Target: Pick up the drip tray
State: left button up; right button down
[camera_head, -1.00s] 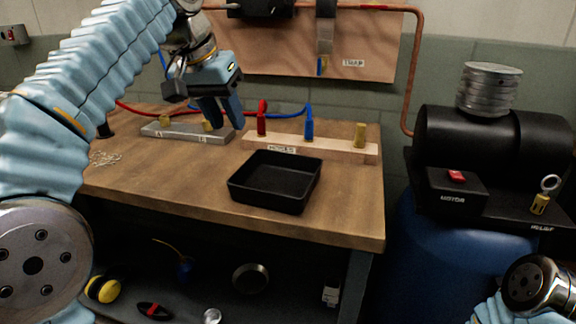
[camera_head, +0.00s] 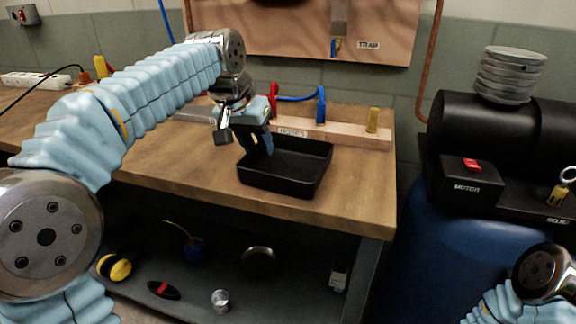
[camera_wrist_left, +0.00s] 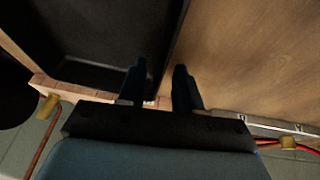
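The drip tray (camera_head: 290,182) is a black, shallow, open rectangular pan on the wooden workbench, near its front right. My left gripper (camera_head: 258,150) is at the tray's back left side, pointing down. In the left wrist view, the gripper (camera_wrist_left: 160,66) is open, with one finger over the inside of the drip tray (camera_wrist_left: 90,35) and the other over the bare wood. The tray's side wall runs between the fingers. Whether either finger touches it I cannot tell. My right gripper is out of view; only part of that arm shows at the lower right.
A wooden hose rack (camera_head: 345,132) with red, blue and brass fittings stands just behind the tray. The workbench (camera_head: 190,170) is clear left of the tray. A black motor unit (camera_head: 470,185) on a blue drum (camera_head: 440,260) stands to the right. A lower shelf holds several small items.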

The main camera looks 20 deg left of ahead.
pick_arm(q)
jog(key=shift+w+f, duration=0.1)
jog(key=shift+f, duration=0.15)
jog(key=shift+f, duration=0.15)
jog(key=shift+c, duration=0.3)
grip_shut()
